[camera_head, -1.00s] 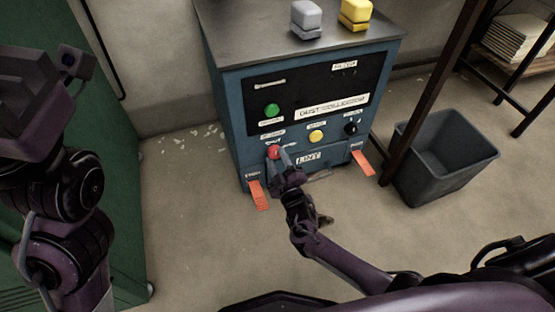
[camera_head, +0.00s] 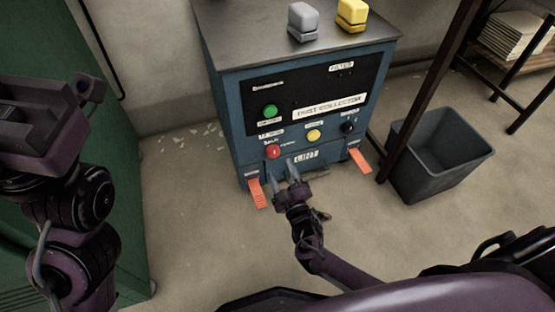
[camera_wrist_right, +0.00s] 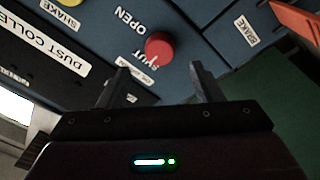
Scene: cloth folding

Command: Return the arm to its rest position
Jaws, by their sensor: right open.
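My right gripper (camera_head: 288,172) is open and empty in front of the blue dust collector cabinet (camera_head: 228,112), just below and to the right of the red button (camera_head: 273,151) in the head view. In the right wrist view its two fingers (camera_wrist_right: 158,80) stand apart, with the red button (camera_wrist_right: 159,46) beyond them and clear of both. My left arm (camera_head: 70,200) is folded up at the left edge of the head view. Its fingertips cannot be made out.
The cabinet front carries a green button (camera_head: 270,111), a yellow button (camera_head: 313,135), a black knob (camera_head: 348,127) and two orange pedals (camera_head: 258,193) (camera_head: 360,160). A grey bin (camera_head: 437,170) stands at right beside a dark table leg (camera_head: 425,100). A green cabinet (camera_head: 120,190) is at left.

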